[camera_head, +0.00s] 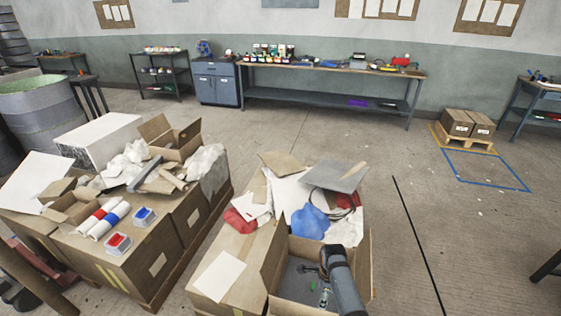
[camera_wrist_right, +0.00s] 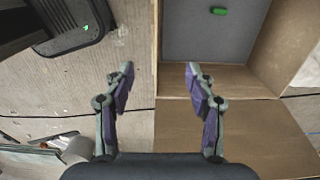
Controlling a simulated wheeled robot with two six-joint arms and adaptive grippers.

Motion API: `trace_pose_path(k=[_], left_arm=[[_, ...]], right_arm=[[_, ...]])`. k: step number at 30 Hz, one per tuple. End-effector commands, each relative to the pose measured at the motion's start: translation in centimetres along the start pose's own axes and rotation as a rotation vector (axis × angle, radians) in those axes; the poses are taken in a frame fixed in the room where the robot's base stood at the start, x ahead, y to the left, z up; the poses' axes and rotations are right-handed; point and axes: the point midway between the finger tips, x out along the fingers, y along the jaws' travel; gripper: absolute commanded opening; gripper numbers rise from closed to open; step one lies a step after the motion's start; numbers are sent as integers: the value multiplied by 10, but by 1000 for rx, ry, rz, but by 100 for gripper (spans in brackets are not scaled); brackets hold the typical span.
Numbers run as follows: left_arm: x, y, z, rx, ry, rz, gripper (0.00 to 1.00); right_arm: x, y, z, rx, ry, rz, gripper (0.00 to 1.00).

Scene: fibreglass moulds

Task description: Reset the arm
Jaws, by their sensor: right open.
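My right arm reaches in from the bottom in the head view. Its gripper (camera_head: 309,271) is over an open cardboard box (camera_head: 366,265). In the right wrist view the gripper (camera_wrist_right: 160,72) has its two purple-grey fingers spread apart, with nothing between them. Below the fingers are the box's edge and flap (camera_wrist_right: 215,128). A small green object (camera_wrist_right: 219,11) lies on the grey bottom inside the box, beyond the fingertips. A small green item also shows in the box in the head view (camera_head: 323,298). My left gripper is not in view.
Cardboard boxes with scrap (camera_head: 184,215) stand at left, holding rolls and small red and blue containers. A blue bag (camera_head: 310,222) and grey panel (camera_head: 335,176) lie behind the open box. A long workbench (camera_head: 330,72) lines the wall. The floor at right is largely clear.

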Motion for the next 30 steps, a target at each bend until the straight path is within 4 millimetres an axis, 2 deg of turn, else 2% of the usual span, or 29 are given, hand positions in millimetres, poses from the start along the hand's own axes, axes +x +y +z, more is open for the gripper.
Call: trace_pose_path(k=[9, 17, 25, 30], left_arm=[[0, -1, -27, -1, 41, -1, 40], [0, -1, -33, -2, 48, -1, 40], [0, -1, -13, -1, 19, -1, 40], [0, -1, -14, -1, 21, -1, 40]], right_arm=[[-4, 13, -31, -220, 5, -43, 56], [-21, 38, -72, -555, 38, -102, 56], [-65, 84, -116, -1074, 122, -171, 56], [-100, 112, -132, -1378, 185, -201, 56]])
